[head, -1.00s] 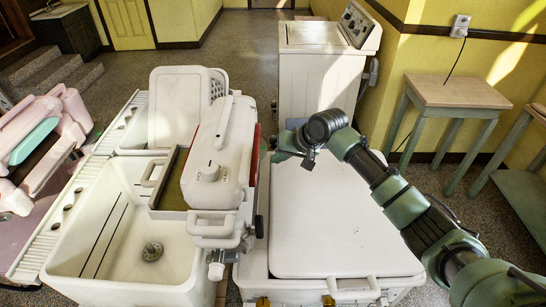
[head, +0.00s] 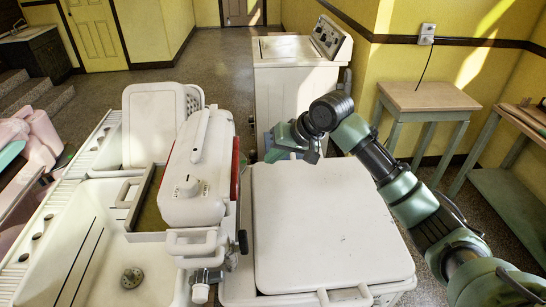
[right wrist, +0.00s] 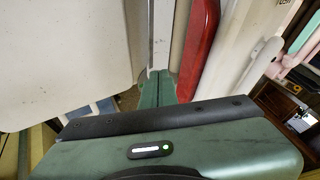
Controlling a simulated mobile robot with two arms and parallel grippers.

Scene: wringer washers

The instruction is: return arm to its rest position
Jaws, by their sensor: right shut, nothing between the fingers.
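My right arm reaches in from the lower right of the head view and bends at a dark wrist joint. My right gripper (head: 270,148) hangs over the far edge of the washer's white lid (head: 325,230), beside the wringer head (head: 195,180). In the right wrist view its green fingers (right wrist: 158,88) are together with nothing between them. The white lid shows at the left of that view and the red strip (right wrist: 200,45) of the wringer head right of the fingers. My left arm and gripper are not in view.
A white double tub (head: 60,260) stands left of the wringer. A second white washer (head: 295,95) is just beyond my right gripper. A small table (head: 430,97) and a green workbench (head: 500,190) stand at the right. Floor is open at the back left.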

